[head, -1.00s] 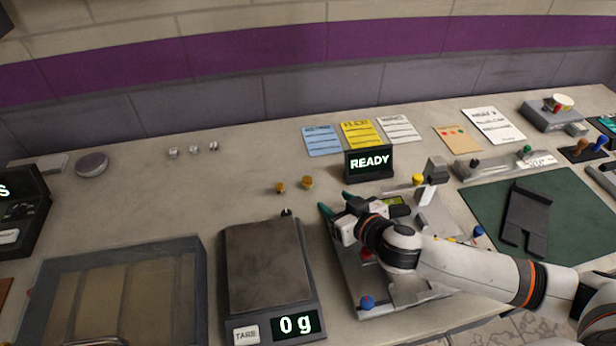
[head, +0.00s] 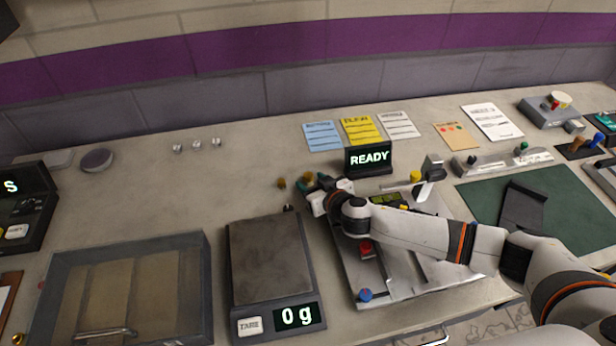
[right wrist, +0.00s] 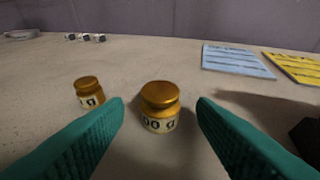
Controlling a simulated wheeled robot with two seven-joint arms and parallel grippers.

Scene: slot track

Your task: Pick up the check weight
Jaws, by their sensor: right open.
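Two brass check weights stand upright on the bench. In the right wrist view the larger weight (right wrist: 160,107), with a label ending in "00 g", is centred between my green fingers. The smaller weight (right wrist: 89,92) is to its left, outside the fingers, its label partly hidden. In the head view the smaller weight (head: 282,183) and the larger weight (head: 308,177) are just beyond my right gripper (head: 312,186). My right gripper (right wrist: 161,106) is open and empty, low over the bench, its tips just short of or beside the larger weight. My left gripper is out of view.
A scale (head: 268,262) reading 0 g stands in front. The READY display (head: 369,158) is right of the weights. A fixture plate (head: 375,280) lies under my right arm. Several small silver weights (head: 196,145) stand at back left. The bench left of the brass weights is clear.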

